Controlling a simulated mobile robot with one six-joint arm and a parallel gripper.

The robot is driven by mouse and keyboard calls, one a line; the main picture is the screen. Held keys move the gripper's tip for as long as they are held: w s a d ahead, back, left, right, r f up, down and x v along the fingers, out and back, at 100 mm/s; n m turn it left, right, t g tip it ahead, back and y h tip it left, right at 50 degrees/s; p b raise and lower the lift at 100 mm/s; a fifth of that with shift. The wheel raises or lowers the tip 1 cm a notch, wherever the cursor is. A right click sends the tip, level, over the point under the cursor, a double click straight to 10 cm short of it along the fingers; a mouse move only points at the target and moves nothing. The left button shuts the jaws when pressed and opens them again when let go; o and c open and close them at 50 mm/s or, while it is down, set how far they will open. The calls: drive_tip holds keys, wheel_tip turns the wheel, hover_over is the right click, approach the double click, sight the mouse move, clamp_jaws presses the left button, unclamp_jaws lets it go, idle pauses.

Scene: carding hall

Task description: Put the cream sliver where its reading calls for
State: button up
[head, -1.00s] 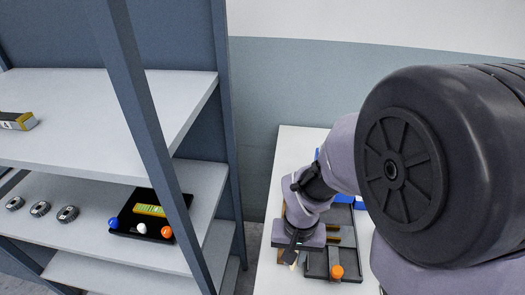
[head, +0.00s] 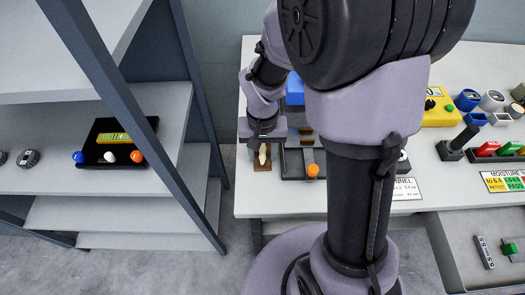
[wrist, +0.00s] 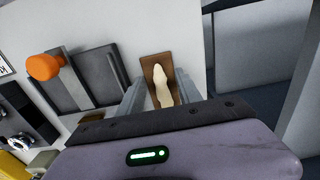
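The cream sliver (head: 263,155) lies on a small brown tray (head: 262,166) at the left front part of the white table. In the wrist view the cream sliver (wrist: 162,86) lies lengthwise on the brown tray (wrist: 149,68). My gripper (head: 262,143) is low over the tray. In the wrist view the fingers of my gripper (wrist: 158,92) stand apart on both sides of the sliver, with gaps between; it looks open and empty. A moisture card (head: 505,181) with yellow and green fields, the green one marked PASS, lies at right; its numbers are hard to read.
A dark device with an orange knob (head: 313,170) stands right beside the tray. A yellow box (head: 438,108), a black-handled device (head: 459,142) and red and green pieces (head: 487,148) are farther right. A shelf at left holds a black tray (head: 100,157) with coloured balls. An open drawer (head: 462,235) is front right.

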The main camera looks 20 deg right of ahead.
drive_tip(key=shift+r, duration=0.1)
wheel_tip(320, 180, up, 14)
drive_tip(key=p, duration=0.6)
drive_tip(key=s+a+r+t+y, duration=0.1)
drive_tip(key=s+a+r+t, duration=0.1)
drive_tip(key=s+r, duration=0.4)
drive_tip(key=s+a+r+t+y, duration=0.1)
drive_tip(key=s+a+r+t, duration=0.1)
drive_tip(key=s+r, duration=0.4)
drive_tip(key=shift+s+r+m+t, duration=0.2)
drive_tip(key=shift+s+m+t, duration=0.2)
drive_tip(key=shift+t, duration=0.5)
